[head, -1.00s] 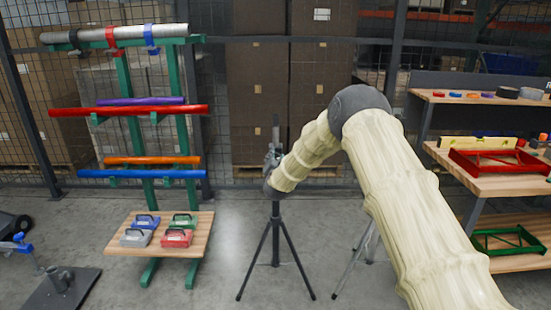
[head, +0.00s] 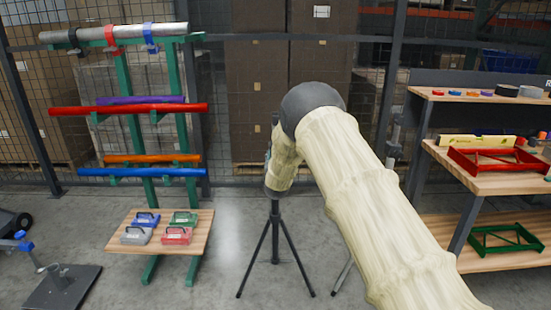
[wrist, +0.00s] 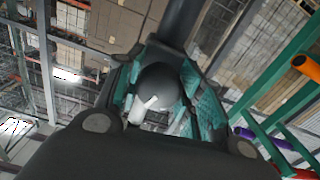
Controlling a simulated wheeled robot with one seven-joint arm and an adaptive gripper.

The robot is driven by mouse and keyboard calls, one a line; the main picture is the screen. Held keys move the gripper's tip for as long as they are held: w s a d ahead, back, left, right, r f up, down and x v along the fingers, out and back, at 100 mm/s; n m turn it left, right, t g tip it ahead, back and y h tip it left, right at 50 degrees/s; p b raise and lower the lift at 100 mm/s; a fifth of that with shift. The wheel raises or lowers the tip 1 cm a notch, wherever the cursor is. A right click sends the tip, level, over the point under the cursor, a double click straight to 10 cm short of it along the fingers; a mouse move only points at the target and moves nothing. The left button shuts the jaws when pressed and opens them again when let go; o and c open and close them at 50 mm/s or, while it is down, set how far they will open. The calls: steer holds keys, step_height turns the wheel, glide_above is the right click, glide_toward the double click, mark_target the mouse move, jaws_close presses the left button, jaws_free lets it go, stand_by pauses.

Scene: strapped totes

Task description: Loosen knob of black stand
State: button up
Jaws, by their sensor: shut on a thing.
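The black stand (head: 275,222) is a tripod on the floor in the middle of the head view, with its legs spread and its upper part mostly behind my arm. In the wrist view its dark post (wrist: 180,22) runs up from a round dark knob (wrist: 158,82). My gripper (wrist: 163,98) has its teal-padded fingers on both sides of the knob, shut on it. A pale piece shows just below the knob between the fingers. In the head view the gripper is mostly hidden behind my forearm, at the stand's upper part.
A grey stand (head: 342,277) is partly hidden behind my arm. A green rack (head: 125,85) with coloured tubes stands at left, with a low wooden shelf (head: 115,241) of small cases. A workbench (head: 485,187) with red and green frames is at right.

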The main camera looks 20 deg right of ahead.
steer(key=shift+s+f, duration=0.1)
steer(key=shift+f, duration=0.25)
steer(key=o, duration=0.8)
steer(key=shift+o, duration=1.1)
steer(key=shift+r, duration=0.2)
steer(key=v, duration=1.2)
